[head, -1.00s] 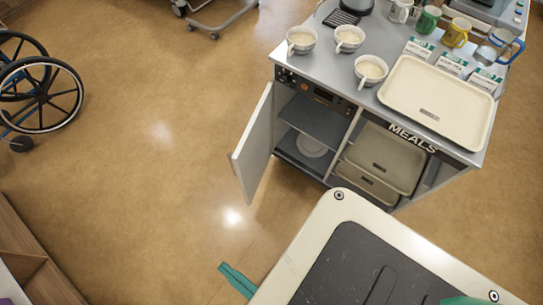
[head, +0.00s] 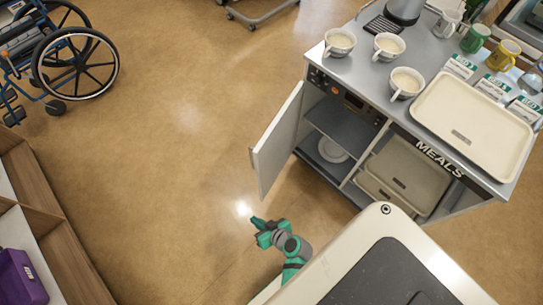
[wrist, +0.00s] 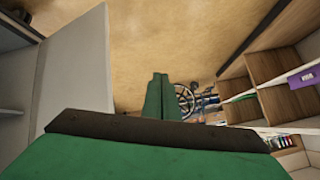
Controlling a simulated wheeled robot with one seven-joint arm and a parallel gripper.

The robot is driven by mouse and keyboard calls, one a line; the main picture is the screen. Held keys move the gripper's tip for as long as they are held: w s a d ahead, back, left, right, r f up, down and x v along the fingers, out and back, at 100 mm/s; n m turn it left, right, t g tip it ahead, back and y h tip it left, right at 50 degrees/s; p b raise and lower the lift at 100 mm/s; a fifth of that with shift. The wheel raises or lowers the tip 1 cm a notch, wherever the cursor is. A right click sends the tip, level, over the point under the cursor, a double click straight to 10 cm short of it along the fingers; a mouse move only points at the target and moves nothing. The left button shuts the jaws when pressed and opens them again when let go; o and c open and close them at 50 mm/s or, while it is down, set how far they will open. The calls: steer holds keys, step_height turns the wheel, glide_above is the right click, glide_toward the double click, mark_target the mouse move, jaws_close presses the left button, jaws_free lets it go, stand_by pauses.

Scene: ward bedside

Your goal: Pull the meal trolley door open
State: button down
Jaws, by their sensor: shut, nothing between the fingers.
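The meal trolley (head: 410,150) stands at the right in the head view, with "MEALS" on its front edge. Its grey door (head: 277,140) is swung well open at the left side, showing a shelf and a white plate (head: 332,150) inside. My gripper (head: 256,221) is shut and empty, low in front of the door and apart from its lower edge in the picture. In the wrist view my closed green fingers (wrist: 160,80) point out over the floor, and the door (wrist: 75,75) stands to their left as a pale panel.
Cups (head: 341,42), cartons and a cream tray (head: 472,120) stand on the trolley top. A wheelchair (head: 72,62) is at the upper left. A wooden shelf unit (head: 62,235) with a purple bin (head: 20,277) is at lower left. The floor between is clear.

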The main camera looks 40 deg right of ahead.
steer(key=w+d+r+t+y, duration=0.1)
steer(key=w+d+r+t, duration=0.15)
steer(key=d, duration=0.45)
steer(key=n+t+y, duration=0.4)
steer(key=n+t, duration=0.1)
steer(key=n, duration=0.2)
glide_toward(263, 153)
steer(key=x, duration=0.6)
steer(key=shift+w+a+r, duration=0.15)
